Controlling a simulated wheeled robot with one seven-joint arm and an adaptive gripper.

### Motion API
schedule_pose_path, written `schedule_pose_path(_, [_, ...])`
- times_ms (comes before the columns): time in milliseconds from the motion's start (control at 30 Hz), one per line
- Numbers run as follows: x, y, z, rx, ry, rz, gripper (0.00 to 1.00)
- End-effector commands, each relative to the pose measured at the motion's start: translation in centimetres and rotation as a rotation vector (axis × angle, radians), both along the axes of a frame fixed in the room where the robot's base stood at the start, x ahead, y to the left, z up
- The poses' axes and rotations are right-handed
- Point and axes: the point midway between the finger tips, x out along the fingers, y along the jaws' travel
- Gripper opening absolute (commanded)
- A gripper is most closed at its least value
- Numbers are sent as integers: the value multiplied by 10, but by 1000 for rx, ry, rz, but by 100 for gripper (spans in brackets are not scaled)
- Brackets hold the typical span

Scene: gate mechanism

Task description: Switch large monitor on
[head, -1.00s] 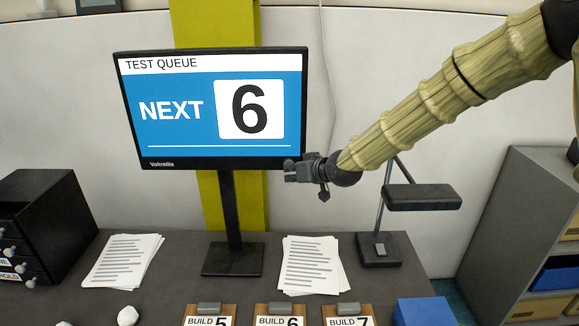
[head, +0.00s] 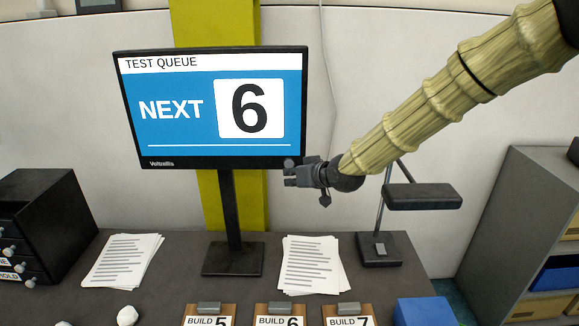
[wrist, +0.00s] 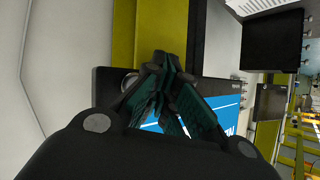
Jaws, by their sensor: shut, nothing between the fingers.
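The large monitor (head: 211,60) stands on a black post and foot on the dark table. Its screen is lit blue and white and reads "TEST QUEUE", "NEXT" and "6". A small round grey knob (head: 289,163) shows at its lower right corner. My gripper (head: 288,177) is shut and empty, pointing left, just below and beside that corner. In the wrist view, the shut fingers (wrist: 160,75) cover much of the monitor (wrist: 225,95), and a round knob (wrist: 128,82) shows close by their left side. Contact between fingers and knob cannot be told.
A desk lamp (head: 422,196) stands right of the monitor, under my arm. Paper stacks (head: 312,265), labelled clipboards (head: 280,318), a black drawer unit (head: 40,225) and a blue box (head: 425,312) are on the table. A grey shelf (head: 530,230) stands at right.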

Motion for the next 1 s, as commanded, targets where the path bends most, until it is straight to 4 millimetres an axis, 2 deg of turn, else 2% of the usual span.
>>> schedule_pose_path(533, [-40,0,0,1,1,0,0])
schedule_pose_path(1000, [-43,0,0,1,1,0,0])
